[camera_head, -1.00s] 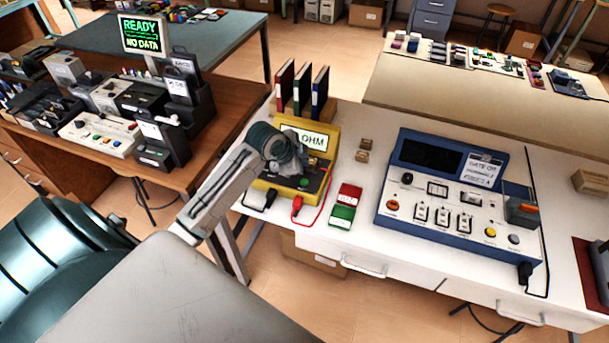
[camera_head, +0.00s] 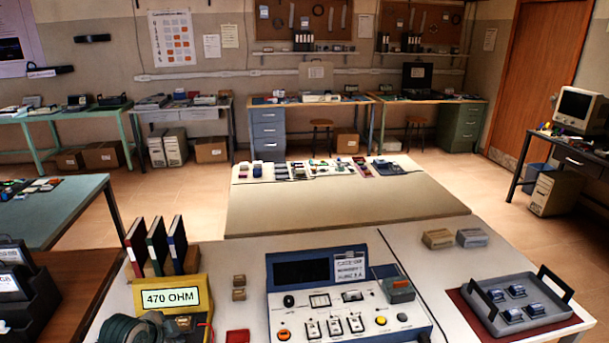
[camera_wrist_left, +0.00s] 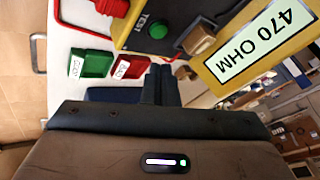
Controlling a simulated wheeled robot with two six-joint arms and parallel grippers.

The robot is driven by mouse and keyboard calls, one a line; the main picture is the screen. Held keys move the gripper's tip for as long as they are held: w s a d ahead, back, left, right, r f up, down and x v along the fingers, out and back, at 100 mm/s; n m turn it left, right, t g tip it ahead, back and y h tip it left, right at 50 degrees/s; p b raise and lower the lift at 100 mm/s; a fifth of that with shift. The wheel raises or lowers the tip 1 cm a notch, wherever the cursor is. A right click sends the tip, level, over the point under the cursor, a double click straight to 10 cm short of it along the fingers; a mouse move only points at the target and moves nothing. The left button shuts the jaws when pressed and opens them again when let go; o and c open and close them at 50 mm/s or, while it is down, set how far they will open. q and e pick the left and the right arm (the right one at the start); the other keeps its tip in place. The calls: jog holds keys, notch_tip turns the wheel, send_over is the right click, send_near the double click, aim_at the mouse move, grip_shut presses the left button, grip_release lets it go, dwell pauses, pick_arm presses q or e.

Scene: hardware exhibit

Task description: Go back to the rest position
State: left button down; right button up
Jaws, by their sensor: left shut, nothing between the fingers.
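My left gripper (camera_head: 150,330) is at the bottom left of the head view, in front of the yellow meter (camera_head: 193,285), which reads 470 OHM. Its lower part is cut off by the frame edge. In the left wrist view the left gripper's dark fingers (camera_wrist_left: 163,85) are together with nothing between them. The yellow meter (camera_wrist_left: 225,52) is close beyond them, with its green TEST button (camera_wrist_left: 158,29). My right gripper is in neither view.
A blue test console (camera_head: 345,300) stands right of the meter. Binders (camera_head: 157,243) stand behind the meter. A grey tray (camera_head: 520,305) with several small parts lies at right. A green bin (camera_wrist_left: 90,63) and a red bin (camera_wrist_left: 130,67) sit near the fingers.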

pick_arm(q)
jog(key=s+d+f+n+g+y, duration=0.1)
jog(key=s+d+n, duration=0.2)
jog(key=s, duration=0.7)
jog(key=s+d+f+n+g, duration=0.1)
jog(key=s+d+n, duration=0.15)
jog(key=s, duration=0.75)
jog(key=s+d+f+n+g+y, duration=0.1)
jog(key=s+d+n, duration=0.25)
jog(key=s, duration=0.65)
jog(key=a+f+g+b, duration=0.1)
jog(key=a+f, duration=0.1)
jog(key=f, duration=1.5)
jog(key=a+f+g+b, duration=0.1)
jog(key=a+f+b, duration=0.1)
jog(key=f, duration=1.5)
jog(key=s+a+f+n+b, duration=0.1)
jog(key=s+f, duration=1.7)
jog(key=f, duration=0.2)
jog(key=shift+g, duration=0.3)
